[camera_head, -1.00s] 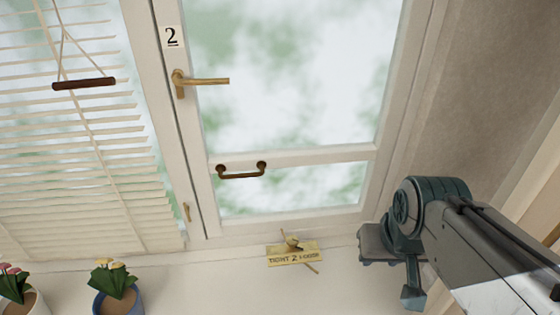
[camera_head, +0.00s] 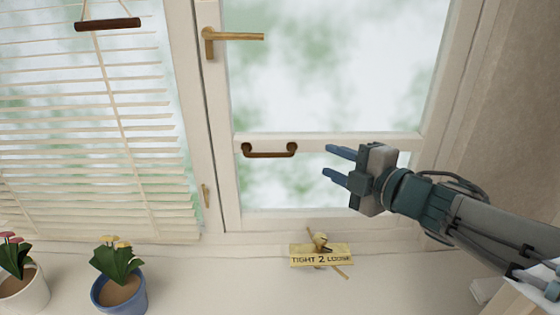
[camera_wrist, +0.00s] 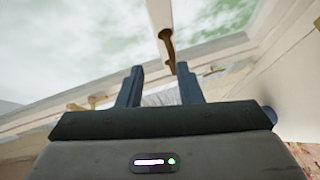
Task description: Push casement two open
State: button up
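Casement two (camera_head: 228,180) is a white-framed window that looks shut in its frame. Its brass lever handle (camera_head: 235,36) points sideways to the right, near the top left of the head view. A brown pull handle (camera_head: 270,151) sits on its lower crossbar. A brass knob (camera_head: 320,241) with a plate reading "TIGHT 2 LOOSE" (camera_head: 322,257) is on the sill below. My gripper (camera_head: 332,164) is open and empty, right of the pull handle and apart from it. In the wrist view my gripper's fingers (camera_wrist: 160,88) are spread, with a brown handle (camera_wrist: 167,48) beyond them.
A blind (camera_head: 85,130) with a brown pull bar (camera_head: 107,25) covers the window at left. A blue flower pot (camera_head: 120,291) and a white flower pot (camera_head: 22,290) stand on the sill (camera_head: 215,285) at lower left. A wall (camera_head: 500,130) is at right.

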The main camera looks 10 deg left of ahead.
aim_at(273, 156)
jog(key=w+a+f+n, duration=0.1)
jog(key=a, duration=0.3)
jog(key=w+a+f+g+y, duration=0.1)
jog(key=w+a, duration=0.1)
jog(key=a, duration=0.3)
jog(key=w+a+f+n+g, duration=0.1)
jog(key=a, duration=0.3)
jog(key=shift+w+a+n, duration=0.3)
jog(key=shift+w+a, duration=0.1)
